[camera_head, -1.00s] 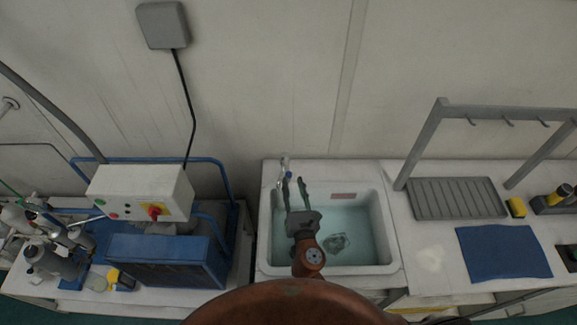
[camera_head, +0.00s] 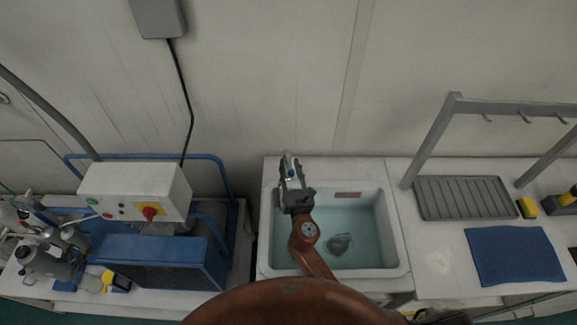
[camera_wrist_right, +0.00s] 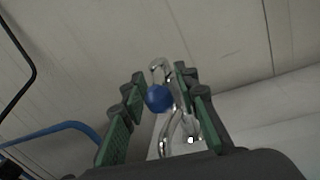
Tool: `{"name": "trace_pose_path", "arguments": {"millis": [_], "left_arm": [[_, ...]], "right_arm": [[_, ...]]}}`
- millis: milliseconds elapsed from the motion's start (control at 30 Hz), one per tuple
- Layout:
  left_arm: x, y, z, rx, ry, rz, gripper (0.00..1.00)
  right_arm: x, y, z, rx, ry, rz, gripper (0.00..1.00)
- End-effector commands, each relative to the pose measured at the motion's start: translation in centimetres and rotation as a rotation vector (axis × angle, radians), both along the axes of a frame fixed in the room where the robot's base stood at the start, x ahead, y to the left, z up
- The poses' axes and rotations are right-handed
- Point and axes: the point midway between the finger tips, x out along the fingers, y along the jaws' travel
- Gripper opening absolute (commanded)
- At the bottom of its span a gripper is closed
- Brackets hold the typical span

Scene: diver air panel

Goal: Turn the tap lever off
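The chrome tap (camera_head: 287,160) stands at the back left corner of the white sink (camera_head: 396,235). It also shows in the right wrist view (camera_wrist_right: 158,68), with a blue round knob (camera_wrist_right: 158,98) on its lever. My right gripper (camera_head: 292,172) is over the sink's back left, with its fingers on either side of the knob. In the right wrist view the gripper (camera_wrist_right: 165,100) has its green-padded fingers apart, and the knob appears between them. I cannot tell whether either finger touches it. My left gripper is not in view.
The sink holds water with a grey object (camera_head: 340,243) in it. To the left is a blue machine with a white control box (camera_head: 135,190). To the right are a grey drain tray (camera_head: 463,198), a rack (camera_head: 435,140), a yellow sponge (camera_head: 527,208) and a blue cloth (camera_head: 510,255).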

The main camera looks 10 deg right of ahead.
Motion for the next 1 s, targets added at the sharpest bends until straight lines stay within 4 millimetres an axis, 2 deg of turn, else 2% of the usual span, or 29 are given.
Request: {"name": "trace_pose_path", "arguments": {"millis": [267,700,1000], "left_arm": [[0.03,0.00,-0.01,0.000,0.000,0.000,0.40],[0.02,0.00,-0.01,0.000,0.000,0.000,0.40],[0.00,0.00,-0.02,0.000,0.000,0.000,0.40]], "right_arm": [[0.26,0.16,0.01,0.001,-0.001,0.003,0.28],[0.26,0.24,0.01,0.001,0.000,0.004,0.00],[0.25,0.25,0.00,0.001,0.000,0.004,0.00]]}}
